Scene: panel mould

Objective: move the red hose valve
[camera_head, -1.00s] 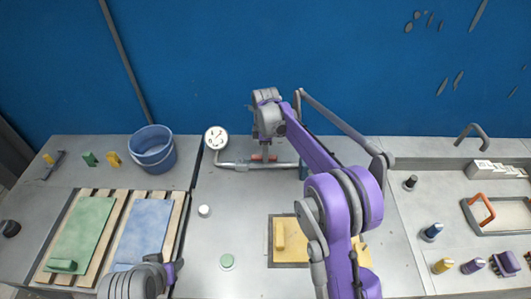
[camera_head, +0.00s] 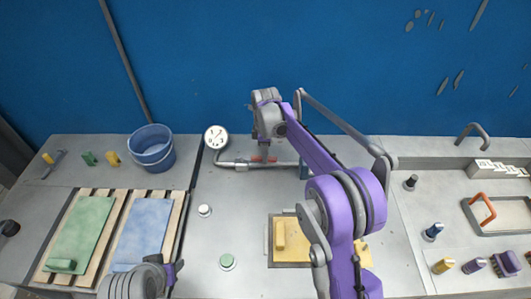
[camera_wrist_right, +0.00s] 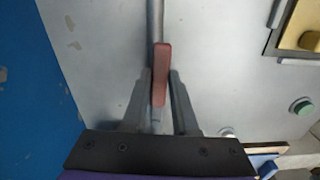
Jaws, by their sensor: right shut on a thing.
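The red hose valve (camera_wrist_right: 161,78) is a flat red lever on a grey pipe (camera_wrist_right: 155,18). In the right wrist view it stands between the two fingers of my right gripper (camera_wrist_right: 160,90), which is shut on it. In the head view my right gripper (camera_head: 264,150) reaches down onto the pipe at the back of the middle table, and a little red of the valve (camera_head: 257,159) shows at its tips. My left gripper (camera_head: 174,270) is at the bottom left by the blue panel, and its finger opening cannot be made out.
A round gauge (camera_head: 216,138) stands at the pipe's left end. A blue bucket (camera_head: 152,148) is left of it. Green (camera_head: 82,232) and blue (camera_head: 143,230) panels lie on slats at left. A yellow mould (camera_head: 293,246), white button (camera_head: 205,211) and green button (camera_head: 227,261) are in front.

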